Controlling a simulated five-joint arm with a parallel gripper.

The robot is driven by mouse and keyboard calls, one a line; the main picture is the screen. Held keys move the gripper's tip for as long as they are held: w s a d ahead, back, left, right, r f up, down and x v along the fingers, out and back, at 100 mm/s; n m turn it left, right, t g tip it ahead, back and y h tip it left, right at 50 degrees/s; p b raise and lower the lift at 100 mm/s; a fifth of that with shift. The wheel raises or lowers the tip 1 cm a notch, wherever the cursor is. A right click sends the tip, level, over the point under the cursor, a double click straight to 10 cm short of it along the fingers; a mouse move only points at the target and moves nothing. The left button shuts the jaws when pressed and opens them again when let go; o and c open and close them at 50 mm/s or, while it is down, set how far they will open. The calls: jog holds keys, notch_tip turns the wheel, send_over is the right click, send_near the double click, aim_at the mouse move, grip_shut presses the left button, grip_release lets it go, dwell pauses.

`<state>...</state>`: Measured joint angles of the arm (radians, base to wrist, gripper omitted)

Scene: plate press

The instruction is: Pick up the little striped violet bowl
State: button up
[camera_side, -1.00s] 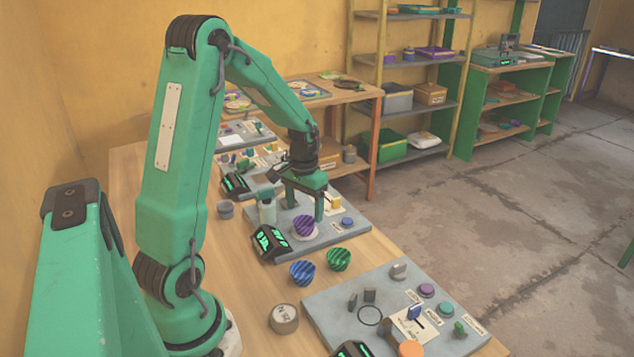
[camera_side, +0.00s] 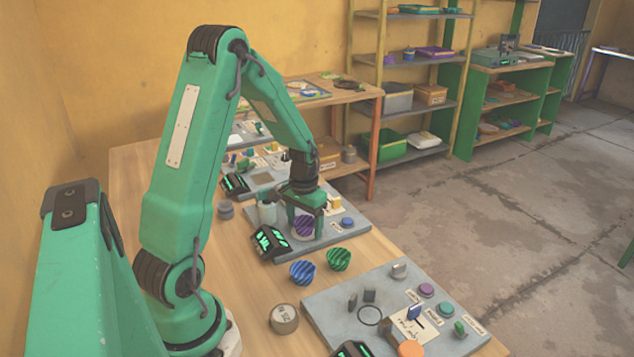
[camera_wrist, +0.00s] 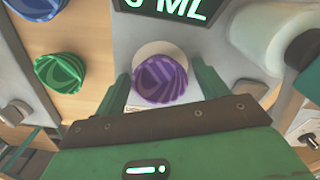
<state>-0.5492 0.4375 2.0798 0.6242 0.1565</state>
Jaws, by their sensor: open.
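The little striped violet bowl (camera_side: 304,225) sits on a pale round disc on a grey panel in the side view. In the wrist view the violet bowl (camera_wrist: 160,78) lies between the two green fingers, toward their tips. My gripper (camera_side: 305,222) is open and low over the bowl, one finger on either side of it. In the wrist view my gripper (camera_wrist: 162,82) shows a gap between each finger and the bowl. The fingers partly cover the bowl in the side view.
A blue striped bowl (camera_side: 302,272) and a green striped bowl (camera_side: 338,259) stand on the wooden table in front of the panel. A black device with a green display (camera_side: 270,242) is close on the left, a bottle (camera_side: 267,212) behind it. A second grey panel (camera_side: 333,302) lies nearer the camera.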

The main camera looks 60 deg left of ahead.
jog(key=c, duration=0.8)
jog(key=shift+r, duration=0.15)
jog(key=shift+r, duration=0.55)
jog(key=r, duration=0.3)
jog(key=shift+d, duration=0.25)
jog(key=d+r, duration=0.6)
jog(key=d, duration=0.5)
jog(key=shift+r, duration=0.3)
jog(key=shift+d, duration=0.1)
